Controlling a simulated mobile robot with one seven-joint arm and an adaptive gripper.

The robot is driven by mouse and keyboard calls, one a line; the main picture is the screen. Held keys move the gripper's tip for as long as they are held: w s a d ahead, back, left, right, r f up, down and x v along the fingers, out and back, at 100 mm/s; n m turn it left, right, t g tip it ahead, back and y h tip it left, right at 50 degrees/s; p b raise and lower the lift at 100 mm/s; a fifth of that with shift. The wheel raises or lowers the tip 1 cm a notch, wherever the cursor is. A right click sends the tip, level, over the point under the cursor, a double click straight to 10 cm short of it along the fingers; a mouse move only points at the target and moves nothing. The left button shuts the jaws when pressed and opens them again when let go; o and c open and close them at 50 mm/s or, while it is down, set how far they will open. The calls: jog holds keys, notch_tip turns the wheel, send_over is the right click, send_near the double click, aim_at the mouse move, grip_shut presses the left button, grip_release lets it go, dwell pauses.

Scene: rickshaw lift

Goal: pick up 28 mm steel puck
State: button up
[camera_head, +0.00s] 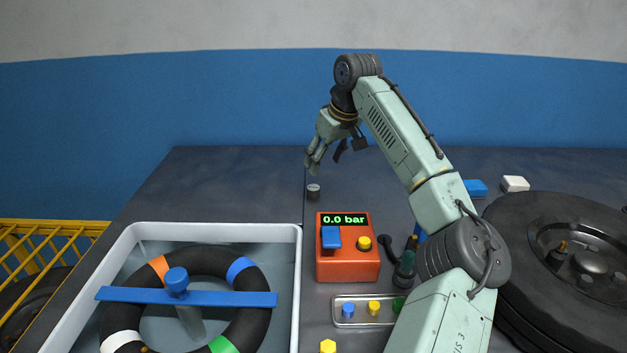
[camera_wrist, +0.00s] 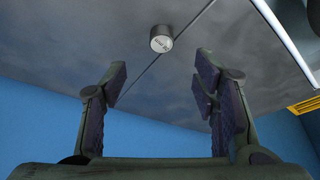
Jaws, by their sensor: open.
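The steel puck (camera_head: 313,192) is a small dark cylinder with a lighter top, standing on the dark table near its back, behind the orange box. In the wrist view the puck (camera_wrist: 161,39) shows its pale round face with small markings, beyond the fingertips and roughly between their lines. My gripper (camera_head: 326,160) is above the puck in the head view, apart from it. In the wrist view my gripper (camera_wrist: 161,82) has its two fingers wide apart with nothing between them.
An orange box (camera_head: 347,262) reading 0.0 bar stands in front of the puck. A pale bin (camera_head: 299,290) holding a ring with coloured bands is front left. A small tray (camera_head: 340,323) holds coloured pegs. A large black wheel (camera_head: 520,270) lies right. The table's back left is clear.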

jog(key=p, duration=0.1)
send_over(314, 187)
jog(key=s+d, duration=0.2)
jog(key=s, duration=0.1)
jog(key=f, duration=0.4)
jog(key=shift+w+a+f, duration=0.2)
jog(key=shift+w+f, duration=0.05)
jog(key=shift+f, duration=0.1)
jog(key=shift+p+x, duration=1.3)
jog(key=shift+x, duration=1.45)
jog(key=shift+w+a, duration=0.1)
jog(key=shift+c, duration=0.4)
jog(key=shift+r, duration=0.1)
grip_shut()
